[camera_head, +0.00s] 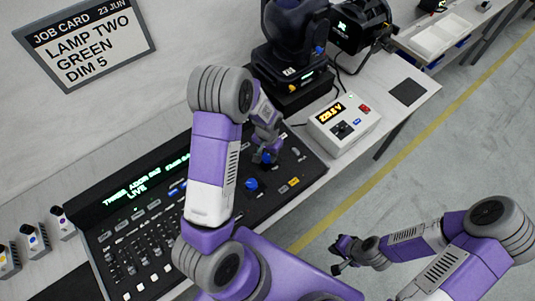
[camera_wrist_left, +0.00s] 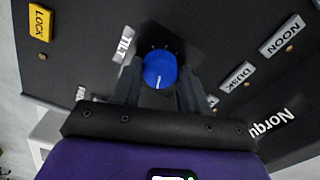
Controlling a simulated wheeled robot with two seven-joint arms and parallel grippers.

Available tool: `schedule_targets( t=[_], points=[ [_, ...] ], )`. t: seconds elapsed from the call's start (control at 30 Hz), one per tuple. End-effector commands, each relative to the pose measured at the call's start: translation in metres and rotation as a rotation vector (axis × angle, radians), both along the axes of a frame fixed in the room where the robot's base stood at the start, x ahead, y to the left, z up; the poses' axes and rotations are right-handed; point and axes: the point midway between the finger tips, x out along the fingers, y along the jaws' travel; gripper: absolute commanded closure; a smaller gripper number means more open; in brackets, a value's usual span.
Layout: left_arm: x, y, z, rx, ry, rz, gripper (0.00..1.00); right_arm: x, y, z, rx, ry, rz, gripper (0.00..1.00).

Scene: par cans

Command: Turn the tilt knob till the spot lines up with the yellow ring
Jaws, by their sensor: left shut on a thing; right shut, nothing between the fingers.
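The tilt knob (camera_wrist_left: 160,68) is a blue round knob with a white pointer line, beside a white TILT label (camera_wrist_left: 124,44). In the left wrist view its pointer line points toward the bottom of the picture. My left gripper (camera_head: 265,157) has its fingers on either side of the knob and is shut on it; the gripper also shows in the left wrist view (camera_wrist_left: 160,88). My right gripper (camera_head: 337,267) is shut and empty, out over the floor in front of the desk. Neither the light spot nor the yellow ring shows in these views.
Another blue knob (camera_head: 252,184) sits near the gripped one on the black console (camera_head: 233,222). A yellow LOCK key (camera_wrist_left: 39,22) and DUSK (camera_wrist_left: 238,77) and NOON labels flank the knob. A moving-head lamp (camera_head: 291,40) and a white meter box (camera_head: 343,122) stand behind.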

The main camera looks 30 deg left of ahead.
Motion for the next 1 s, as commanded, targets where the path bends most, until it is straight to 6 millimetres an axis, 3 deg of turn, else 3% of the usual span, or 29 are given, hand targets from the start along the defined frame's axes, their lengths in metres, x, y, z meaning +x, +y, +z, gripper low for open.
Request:
schedule_targets(
  t=[0.77,0.8,0.93,1.0],
  points=[
    [-0.0016,0.0000,-0.0009,-0.001,0.005,-0.101,0.87,0.0000,0.0000,-0.0026,0.000,0.000,0.000,1.00],
    [-0.0016,0.0000,-0.0009,-0.001,0.005,-0.101,0.52,0.0000,0.0000,-0.0026,0.000,0.000,0.000,1.00],
    [-0.0012,0.0001,-0.0007,-0.001,0.004,-0.100,0.32,0.0000,0.0000,-0.0026,0.000,0.000,0.000,1.00],
    [-0.0010,0.0000,-0.0006,-0.001,0.003,-0.100,0.31,0.0000,0.0000,-0.0026,0.000,0.000,0.000,1.00]
  ],
)
